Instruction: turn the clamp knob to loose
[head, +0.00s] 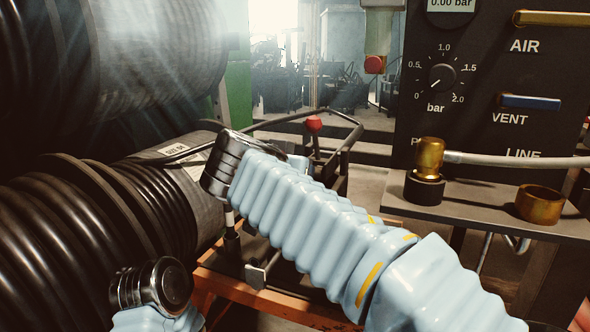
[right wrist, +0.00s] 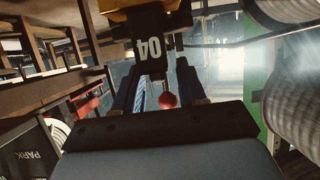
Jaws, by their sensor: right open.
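A red ball-shaped knob (head: 313,124) stands on a dark post by the orange bench frame in the head view. A red ball (right wrist: 168,100) also shows in the right wrist view, between the fingers in the picture; whether it touches them I cannot tell. No label marks either as the clamp knob. My right gripper (right wrist: 158,82) is open, its two dark fingers apart with nothing clearly held. In the head view its fingers are mostly hidden by my pale-blue right arm. Of my left arm only a wrist part shows at the lower left; its gripper is out of frame.
Large black hose coils (head: 60,250) fill the left side. The dark panel (head: 480,100) at right carries a bar dial (head: 441,77) and lever handles. A brass fitting (head: 430,158) and brass ring (head: 540,204) stand on the shelf below. A yellow-and-black part marked 04 (right wrist: 150,45) is near my right fingers.

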